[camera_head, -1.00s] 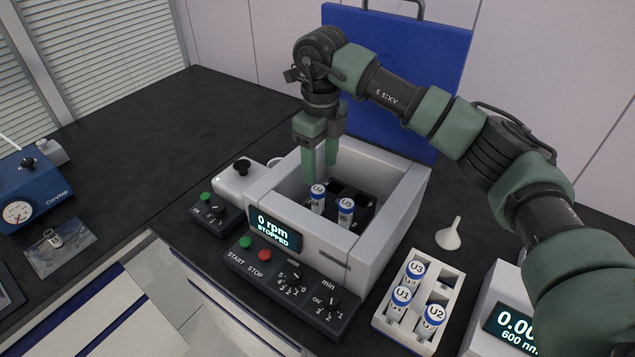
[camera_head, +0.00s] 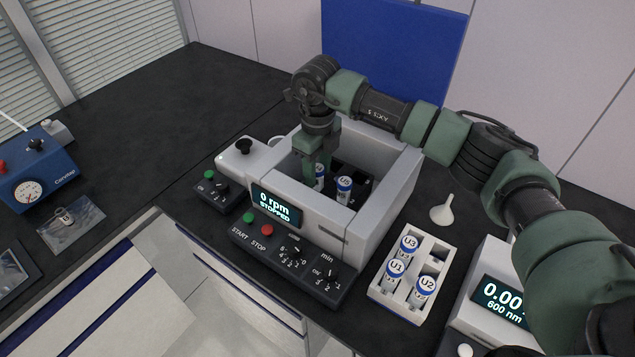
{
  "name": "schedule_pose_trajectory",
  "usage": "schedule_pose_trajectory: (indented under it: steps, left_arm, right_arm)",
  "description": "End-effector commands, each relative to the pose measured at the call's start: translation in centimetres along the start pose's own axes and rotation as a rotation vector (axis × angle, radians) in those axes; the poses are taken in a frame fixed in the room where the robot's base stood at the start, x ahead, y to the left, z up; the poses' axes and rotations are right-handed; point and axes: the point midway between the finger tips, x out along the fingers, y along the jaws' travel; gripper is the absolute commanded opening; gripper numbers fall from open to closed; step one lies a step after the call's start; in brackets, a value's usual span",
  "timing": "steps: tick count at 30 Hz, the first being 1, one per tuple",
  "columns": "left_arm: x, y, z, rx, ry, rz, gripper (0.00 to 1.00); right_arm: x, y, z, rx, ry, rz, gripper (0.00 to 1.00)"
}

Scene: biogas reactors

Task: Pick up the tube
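Two white tubes with blue-rimmed caps stand in the dark rotor inside the open centrifuge (camera_head: 385,203). The right one is the tube U5 (camera_head: 344,190). The left tube (camera_head: 320,183) is partly covered by my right gripper, and its label is hidden now. My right gripper (camera_head: 316,172) points down into the centrifuge, with its green fingers at the left tube's cap. I cannot tell whether they touch or grip it. Tubes U3 (camera_head: 408,248), U1 (camera_head: 396,271) and U2 (camera_head: 425,289) stand in a white rack (camera_head: 440,253). My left gripper is out of view.
The centrifuge walls surround the tubes closely. Its display (camera_head: 275,207) reads 0 rpm STOPPED. A white funnel (camera_head: 443,211) and a photometer (camera_head: 497,297) stand to the right. A blue device (camera_head: 38,180) stands at the left. The dark bench is clear at the back left.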

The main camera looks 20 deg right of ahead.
Motion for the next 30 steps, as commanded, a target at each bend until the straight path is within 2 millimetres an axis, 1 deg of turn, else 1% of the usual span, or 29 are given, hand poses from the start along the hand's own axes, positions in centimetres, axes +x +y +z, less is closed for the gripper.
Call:
schedule_pose_trajectory:
  steps: [1,2,3,4,13,17,20,23,26,30]
  left_arm:
    - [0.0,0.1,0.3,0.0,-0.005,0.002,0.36]
    - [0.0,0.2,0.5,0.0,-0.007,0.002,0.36]
    - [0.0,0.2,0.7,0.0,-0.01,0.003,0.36]
    - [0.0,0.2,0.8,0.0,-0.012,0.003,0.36]
    - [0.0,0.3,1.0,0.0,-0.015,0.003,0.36]
    - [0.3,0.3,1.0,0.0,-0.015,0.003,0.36]
    - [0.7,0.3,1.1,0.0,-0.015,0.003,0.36]
    - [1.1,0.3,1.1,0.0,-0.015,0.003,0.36]
    - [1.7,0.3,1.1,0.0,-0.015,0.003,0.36]
    - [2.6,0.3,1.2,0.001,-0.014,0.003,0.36]
  right_arm:
    - [0.0,0.0,0.0,0.0,0.0,0.0,0.23]
    - [0.0,0.0,0.0,0.0,0.0,0.0,0.14]
    - [0.0,0.0,0.0,0.0,0.0,0.0,0.03]
    - [0.0,0.0,0.0,0.0,0.0,0.0,0.0]
    - [-0.2,0.0,0.0,0.0,-0.001,0.0,0.0]
    - [-0.8,0.0,0.1,0.0,-0.002,0.0,0.0]
    - [-1.9,-0.1,0.1,0.0,-0.004,-0.002,0.0]
    - [-3.5,-0.1,0.1,0.0,-0.005,-0.002,0.0]
    - [-5.5,-0.1,0.1,0.0,-0.005,-0.002,0.0]
    - [-8.9,-0.1,0.1,0.0,-0.006,-0.003,0.0]
